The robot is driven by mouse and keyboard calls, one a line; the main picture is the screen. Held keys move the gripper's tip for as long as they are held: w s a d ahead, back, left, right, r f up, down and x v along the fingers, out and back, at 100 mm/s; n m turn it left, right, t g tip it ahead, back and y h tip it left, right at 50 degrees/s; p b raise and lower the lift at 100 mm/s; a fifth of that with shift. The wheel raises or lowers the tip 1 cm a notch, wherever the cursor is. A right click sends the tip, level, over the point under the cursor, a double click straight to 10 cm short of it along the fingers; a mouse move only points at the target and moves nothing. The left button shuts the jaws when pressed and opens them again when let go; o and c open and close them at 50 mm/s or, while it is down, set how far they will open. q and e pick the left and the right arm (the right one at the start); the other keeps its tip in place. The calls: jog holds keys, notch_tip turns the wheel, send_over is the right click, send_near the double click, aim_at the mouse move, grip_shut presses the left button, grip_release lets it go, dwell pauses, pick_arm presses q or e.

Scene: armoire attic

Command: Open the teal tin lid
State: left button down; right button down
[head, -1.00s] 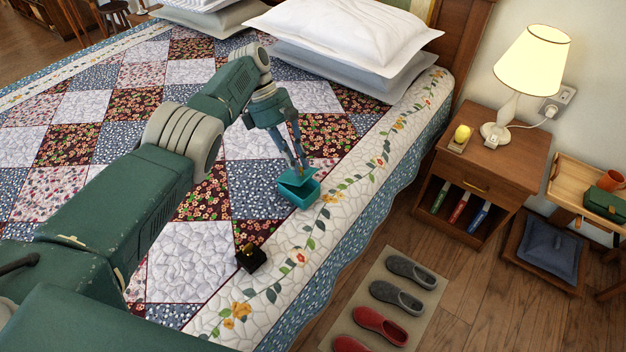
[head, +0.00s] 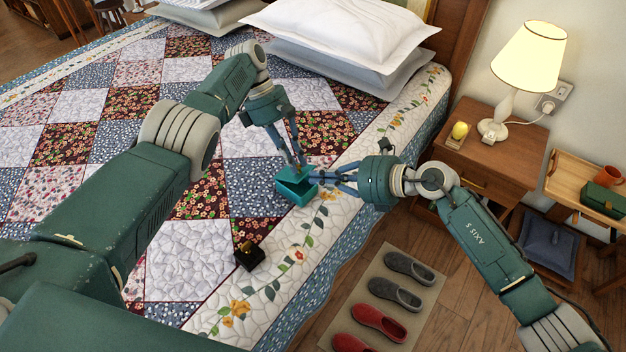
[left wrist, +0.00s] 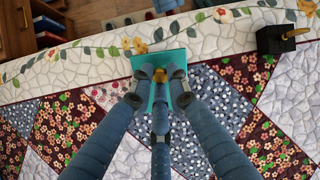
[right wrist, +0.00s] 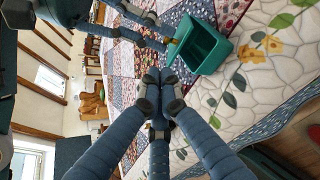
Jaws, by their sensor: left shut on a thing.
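The teal tin (head: 299,196) stands on the quilted bed near its right edge. Its lid (head: 307,172) is raised and tilted, leaving a dark gap at the front. My left gripper (head: 300,161) is above the tin, shut on the lid's small yellow knob, which shows between the fingertips in the left wrist view (left wrist: 160,75). My right gripper (head: 318,178) reaches in from the right, its fingertips close beside the tin. In the right wrist view its fingers (right wrist: 160,88) are together with nothing seen between them, and the tin (right wrist: 203,47) lies just beyond.
White pillows (head: 340,35) lie at the back. A nightstand (head: 480,160) with a lit lamp (head: 528,62) is right of the bed. Slippers (head: 380,322) lie on a floor mat.

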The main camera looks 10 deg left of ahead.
jog(key=w+a+f+n+h, duration=0.1)
jog(key=f+n, duration=0.1)
jog(key=w+f+n+h, duration=0.1)
jog(key=f+n+h, duration=0.1)
jog(key=w+a+f+n+h, duration=0.1)
jog(key=f+n, duration=0.1)
jog(key=shift+w+a+t+h, duration=0.15)
jog(key=shift+a+t+h, duration=0.15)
dwell(0.4)
jog(key=shift+r, duration=0.1)
